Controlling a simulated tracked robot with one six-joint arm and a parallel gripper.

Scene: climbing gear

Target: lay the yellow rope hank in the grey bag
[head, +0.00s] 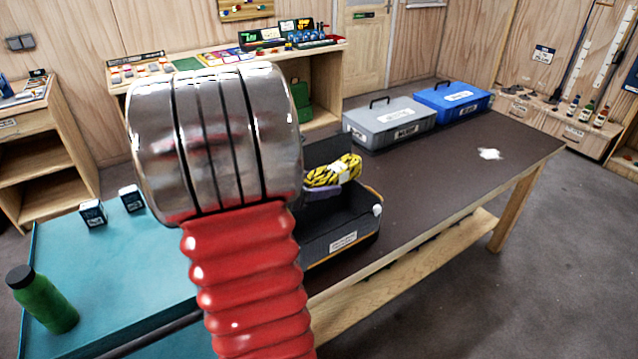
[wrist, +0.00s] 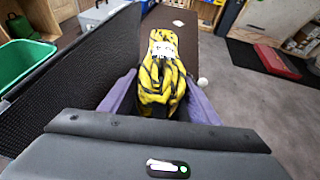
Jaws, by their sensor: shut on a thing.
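The yellow rope hank (head: 333,172), with black flecks and a white band, is over the back part of the open dark grey bag (head: 364,230). In the wrist view the hank (wrist: 163,85) sits between the purple fingers of my gripper (wrist: 160,92), which is shut on it. In the head view one purple finger of my gripper (head: 322,193) shows just under the hank, at the bag's opening. I cannot tell whether the hank touches the bag. My red and chrome arm hides the bag's left part. The bag's raised dark flap stands behind the hank.
The bag stands on a dark bench (head: 440,170). A grey case (head: 390,125) and a blue case (head: 453,100) stand farther back. A white patch (head: 490,154) lies at right. A teal surface at left holds a green bottle (head: 42,300) and two small boxes. The bench's right part is mostly clear.

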